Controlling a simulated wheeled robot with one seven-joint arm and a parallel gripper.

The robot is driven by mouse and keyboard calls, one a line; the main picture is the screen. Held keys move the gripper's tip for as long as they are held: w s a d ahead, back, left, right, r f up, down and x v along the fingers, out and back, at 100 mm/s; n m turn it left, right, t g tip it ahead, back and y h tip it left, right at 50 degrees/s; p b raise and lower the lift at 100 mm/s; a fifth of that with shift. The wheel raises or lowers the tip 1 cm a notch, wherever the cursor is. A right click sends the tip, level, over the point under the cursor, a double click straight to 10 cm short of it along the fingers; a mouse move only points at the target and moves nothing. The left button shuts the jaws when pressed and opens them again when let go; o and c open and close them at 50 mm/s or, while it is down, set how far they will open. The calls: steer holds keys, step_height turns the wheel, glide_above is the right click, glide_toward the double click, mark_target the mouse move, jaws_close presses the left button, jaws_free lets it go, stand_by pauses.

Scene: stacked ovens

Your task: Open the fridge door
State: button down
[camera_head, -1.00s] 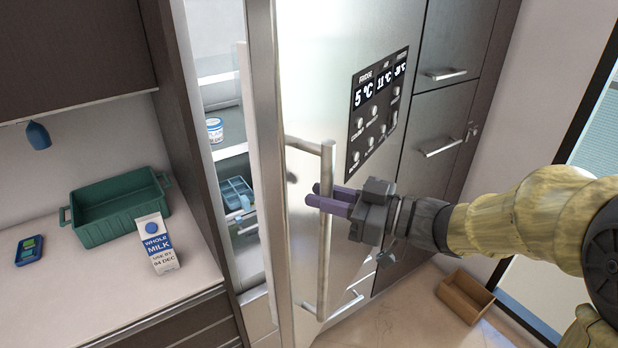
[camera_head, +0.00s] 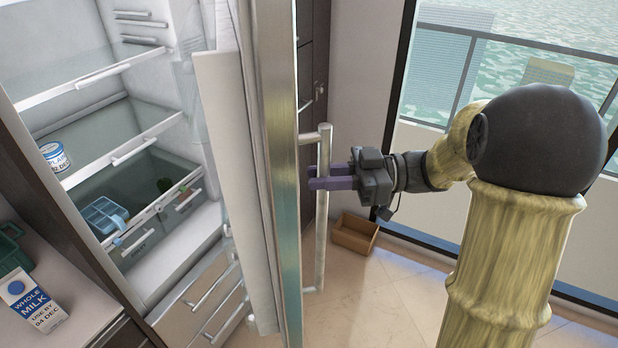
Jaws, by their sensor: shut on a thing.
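The fridge door (camera_head: 268,150) stands swung out from the fridge and is seen nearly edge-on. Its long vertical metal handle (camera_head: 321,235) is on the door's right side in the picture. My gripper (camera_head: 332,177), with purple fingers, is shut on the upper part of this handle. The fridge interior (camera_head: 110,125) shows at the left, with glass shelves. A white and blue tub (camera_head: 55,157) and a blue container (camera_head: 104,215) stand inside it.
A milk carton (camera_head: 33,303) and part of a green crate (camera_head: 12,250) are on the counter at the lower left. A brown open box (camera_head: 354,234) lies on the floor near the window. Tiled floor is clear in front of the fridge.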

steer(key=shift+w+d, duration=0.35)
steer(key=shift+d, duration=0.45)
steer(key=shift+r, duration=0.1)
steer(key=c, duration=1.3)
jaws_free()
steer(key=shift+c, duration=0.2)
steer(key=w+d+b, duration=0.1)
steer(key=d+b, duration=0.1)
steer(key=d, duration=1.5)
steer(key=shift+w+d, duration=0.15)
steer(key=shift+w, duration=0.15)
